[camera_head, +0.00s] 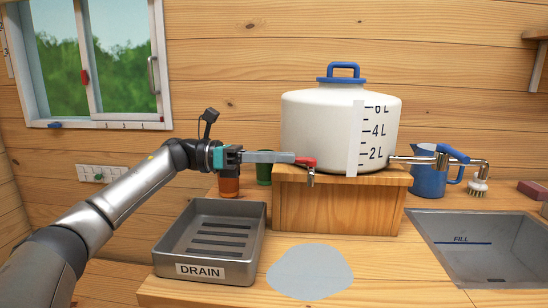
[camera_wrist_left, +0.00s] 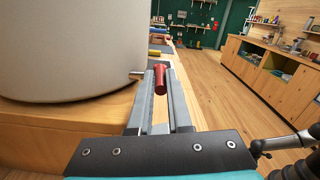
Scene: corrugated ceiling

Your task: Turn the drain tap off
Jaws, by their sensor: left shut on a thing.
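The drain tap (camera_head: 308,165) has a red handle and a grey spout. It sticks out at the lower left of the white water tank (camera_head: 325,125), above the wooden stand. My left gripper (camera_head: 297,158) reaches in from the left with its fingertips at the red handle. In the left wrist view the red handle (camera_wrist_left: 160,80) lies between the two grey fingers (camera_wrist_left: 160,95), shut on it. A grey patch (camera_head: 310,272) lies on the counter in front of the stand, below the tap. My right gripper is not in view.
A metal tray marked DRAIN (camera_head: 255,245) stands left of the grey patch. The wooden stand (camera_head: 340,205) bears the tank. Cups stand behind the tray.

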